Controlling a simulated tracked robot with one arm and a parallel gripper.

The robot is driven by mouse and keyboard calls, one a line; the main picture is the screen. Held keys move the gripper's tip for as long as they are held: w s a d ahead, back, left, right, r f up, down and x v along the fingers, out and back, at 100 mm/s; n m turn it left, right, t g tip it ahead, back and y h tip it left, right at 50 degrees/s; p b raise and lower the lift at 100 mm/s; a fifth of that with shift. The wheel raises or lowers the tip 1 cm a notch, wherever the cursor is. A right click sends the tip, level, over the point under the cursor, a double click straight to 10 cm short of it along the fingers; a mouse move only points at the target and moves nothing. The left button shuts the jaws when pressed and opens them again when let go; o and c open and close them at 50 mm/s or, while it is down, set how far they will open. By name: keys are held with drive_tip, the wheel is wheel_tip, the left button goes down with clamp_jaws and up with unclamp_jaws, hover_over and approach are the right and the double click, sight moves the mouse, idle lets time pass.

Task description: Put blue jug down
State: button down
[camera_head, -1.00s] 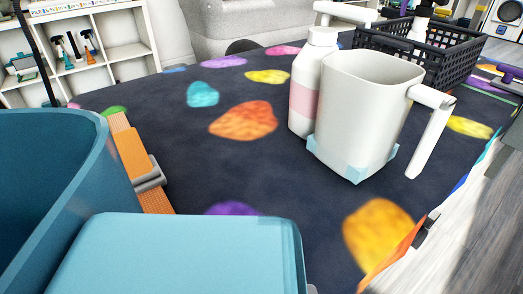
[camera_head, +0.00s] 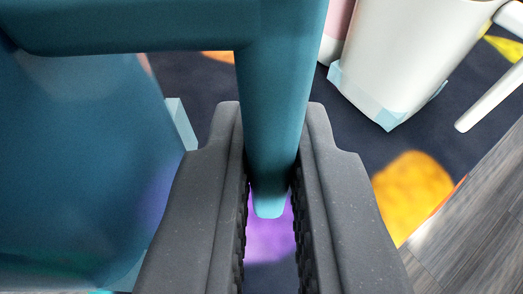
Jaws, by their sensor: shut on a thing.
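The blue jug (camera_head: 90,150) fills the left of the view. Its teal handle (camera_head: 275,90) comes down between the two dark grey fingers of my gripper (camera_head: 270,130), which is shut on it. The handle's free lower end shows between the fingers. A light blue corner piece (camera_head: 181,124) shows at the jug's right side. The jug's underside is hidden, so I cannot tell whether it touches the mat.
A white jug (camera_head: 410,45) with light blue base corners stands on the dark patterned mat (camera_head: 355,137) at upper right. Part of a pink and white bottle (camera_head: 335,30) shows beside it. Grey wood floor (camera_head: 470,220) lies beyond the mat's right edge.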

drive_tip(key=shift+s+f+b, duration=0.3)
drive_tip(key=shift+s+b, duration=0.1)
drive_tip(key=shift+b, duration=0.45)
drive_tip(key=s+d+f+m+h+b, duration=0.2)
drive_tip(key=s+d+b, duration=0.2)
drive_tip(key=s+b, duration=0.65)
drive_tip(key=w+d+p, duration=0.1)
drive_tip(key=w+p, duration=0.8)
drive_tip(key=p, duration=0.6)
drive_tip(key=shift+w+d, duration=0.3)
drive_tip(key=shift+d, duration=0.1)
drive_tip(key=shift+s+f+b+x, duration=0.1)
drive_tip(key=shift+f+b+x, duration=0.15)
drive_tip(key=shift+x, duration=1.25)
drive_tip(key=shift+s+f+b+x, duration=0.1)
drive_tip(key=shift+f+x, duration=0.15)
drive_tip(key=shift+x, duration=1.3)
drive_tip(key=shift+s+f+b+x, duration=0.1)
drive_tip(key=shift+f+b+x, duration=0.15)
drive_tip(key=shift+x, duration=1.25)
drive_tip(key=shift+d, duration=0.2)
